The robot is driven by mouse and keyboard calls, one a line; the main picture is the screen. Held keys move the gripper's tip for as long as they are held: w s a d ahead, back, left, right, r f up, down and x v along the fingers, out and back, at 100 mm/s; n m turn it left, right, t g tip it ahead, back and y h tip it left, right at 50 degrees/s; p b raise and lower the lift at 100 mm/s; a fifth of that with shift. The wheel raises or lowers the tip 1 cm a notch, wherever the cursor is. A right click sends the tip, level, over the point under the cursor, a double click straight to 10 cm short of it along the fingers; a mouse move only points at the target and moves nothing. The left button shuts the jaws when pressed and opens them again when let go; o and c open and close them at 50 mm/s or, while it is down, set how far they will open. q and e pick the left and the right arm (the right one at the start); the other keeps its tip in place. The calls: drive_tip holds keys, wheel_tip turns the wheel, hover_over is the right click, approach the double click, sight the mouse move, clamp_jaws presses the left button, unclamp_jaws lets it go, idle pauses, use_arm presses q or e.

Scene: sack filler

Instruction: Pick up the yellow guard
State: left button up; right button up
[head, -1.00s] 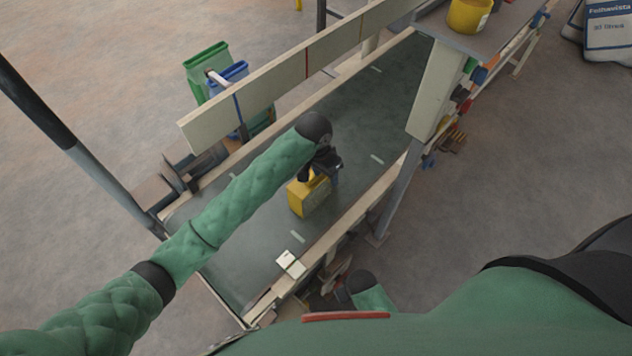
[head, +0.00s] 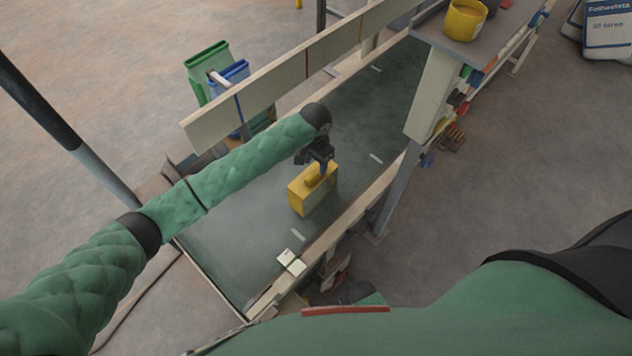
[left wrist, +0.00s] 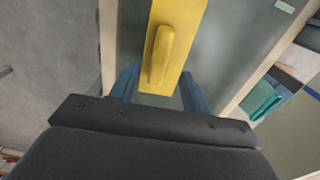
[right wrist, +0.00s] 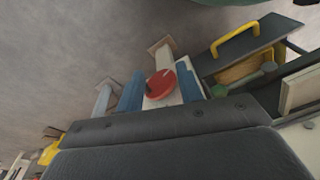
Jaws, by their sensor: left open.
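The yellow guard (head: 311,196) is a box-like piece with a raised handle, standing on the dark green conveyor belt (head: 250,245). My left gripper (head: 323,168) is open just above the guard's top. In the left wrist view the guard (left wrist: 178,20) and its handle lie ahead between the two blue fingers (left wrist: 160,88); I see no grip on it. My right gripper (right wrist: 160,88) has its blue fingers apart, below the conveyor's near side. A red round knob (right wrist: 160,83) shows between those fingers; I cannot tell whether they touch it.
A pale side rail (head: 285,85) runs along the belt's far side, with green (head: 207,55) and blue bins behind it. A pale post (head: 436,90) stands right of the belt. A yellow bucket (head: 466,20) is on the shelf above. The belt beyond the guard is clear.

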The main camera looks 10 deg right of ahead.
sight(315, 171)
use_arm(q)
wheel_tip(315, 171, down, 3)
drive_tip(key=shift+r+p, duration=0.15)
drive_tip(key=shift+p, duration=0.45)
drive_tip(key=shift+f, duration=0.6)
use_arm(e)
drive_tip(key=shift+s+d+f, duration=0.15)
drive_tip(key=shift+d+f, duration=0.05)
drive_tip(key=shift+f, duration=0.45)
drive_tip(key=shift+s+d+f, duration=0.1)
drive_tip(key=shift+d+f, duration=0.1)
drive_tip(key=shift+f, duration=0.4)
drive_tip(key=shift+s+d+f, duration=0.15)
drive_tip(key=shift+d+f, duration=0.05)
drive_tip(key=shift+f, duration=0.45)
use_arm(q)
drive_tip(key=shift+c, duration=0.2)
clamp_jaws()
use_arm(e)
drive_tip(key=shift+w, duration=0.1)
